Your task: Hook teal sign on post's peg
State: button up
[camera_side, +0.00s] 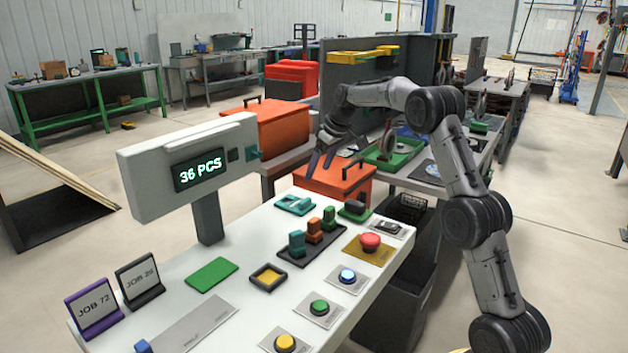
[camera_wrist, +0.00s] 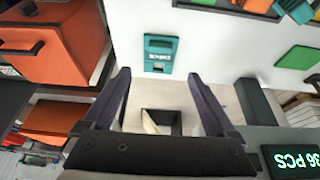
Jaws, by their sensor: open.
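The teal sign (camera_side: 295,204) lies flat near the far edge of the white worktop in the side view. The wrist view shows the teal sign (camera_wrist: 160,45) beyond my fingertips, with a slot and small lettering on its face. A grey post (camera_side: 207,217) carries a display box reading "36 PCS" (camera_side: 200,174). A teal peg (camera_side: 253,153) sticks out from the box's right end. My gripper (camera_side: 322,164) is open and empty above the far end of the worktop, apart from the sign. It also shows in the wrist view (camera_wrist: 159,75).
A green pad (camera_side: 212,275) lies near the post. Orange toolboxes (camera_side: 336,182) stand behind the worktop. The surface around the sign is mostly clear.

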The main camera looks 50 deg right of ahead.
jog(key=s+a+r, duration=0.5)
jog(key=s+a, duration=0.2)
jog(key=a, duration=0.2)
jog(key=s+a+r, duration=0.5)
jog(key=s+a, duration=0.2)
jog(key=a, duration=0.1)
jog(key=s+a+f, duration=0.2)
jog(key=s+a, duration=0.1)
jog(key=s, duration=0.4)
jog(key=s+a+f, duration=0.2)
jog(key=s+a, duration=0.1)
jog(key=s, duration=0.5)
jog(key=s+a+f+t, duration=0.1)
jog(key=s+a+f, duration=0.2)
jog(key=s, duration=0.5)
jog(key=shift+s+a, duration=0.25)
jog(key=shift+a, duration=0.3)
jog(key=c, duration=0.6)
